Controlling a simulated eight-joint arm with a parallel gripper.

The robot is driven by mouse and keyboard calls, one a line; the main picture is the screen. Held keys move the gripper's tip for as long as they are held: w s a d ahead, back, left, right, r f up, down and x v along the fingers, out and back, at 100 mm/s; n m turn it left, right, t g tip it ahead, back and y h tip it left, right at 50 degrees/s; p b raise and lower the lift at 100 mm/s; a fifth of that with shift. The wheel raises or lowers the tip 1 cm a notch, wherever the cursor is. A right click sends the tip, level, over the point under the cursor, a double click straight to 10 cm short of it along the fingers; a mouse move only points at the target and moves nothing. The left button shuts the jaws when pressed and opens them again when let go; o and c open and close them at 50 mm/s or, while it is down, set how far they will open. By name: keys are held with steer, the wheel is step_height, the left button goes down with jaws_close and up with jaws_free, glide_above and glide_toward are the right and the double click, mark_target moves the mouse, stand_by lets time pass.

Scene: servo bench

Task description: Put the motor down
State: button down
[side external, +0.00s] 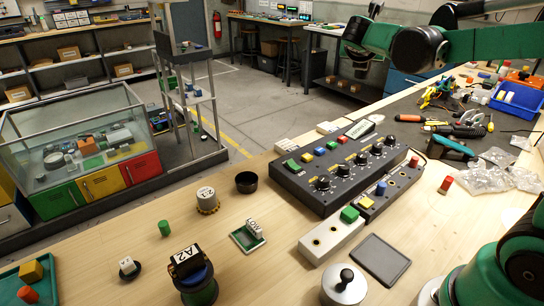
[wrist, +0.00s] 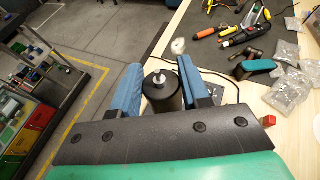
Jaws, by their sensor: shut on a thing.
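In the wrist view, my gripper (wrist: 160,72) has its two blue fingers closed on the sides of a motor. The motor (wrist: 163,93) is a black cylinder with a pale shaft on its end face, which points towards the camera. The fingers and the black palm plate hide its lower part. In the side view my green and black arm crosses the top right corner. My jaws and the motor cannot be made out there, so the motor's height over the bench is unclear.
A control box (side external: 327,180) with knobs and coloured buttons stands mid-bench. Tools (side external: 455,130) and clear bags (side external: 487,180) lie at right. Some bare wood (side external: 285,275) shows in front.

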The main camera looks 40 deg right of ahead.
steer(key=s+d+f+m+g+y, duration=0.1)
steer(key=s+d+m+g, duration=0.6)
steer(key=s+d, duration=0.1)
steer(key=s+d+f+m+g+y, duration=0.1)
steer(key=s+d+f+m+g, duration=0.1)
steer(key=s+d+m+g, duration=0.4)
steer(key=s+d+g, duration=0.2)
steer(key=s+d, duration=0.1)
steer(key=d, duration=0.2)
steer(key=shift+f+m, duration=0.3)
steer(key=shift+m, duration=0.1)
step_height(320, 180, down, 20)
steer(key=shift+r, duration=0.15)
steer(key=shift+c, duration=2.1)
jaws_free()
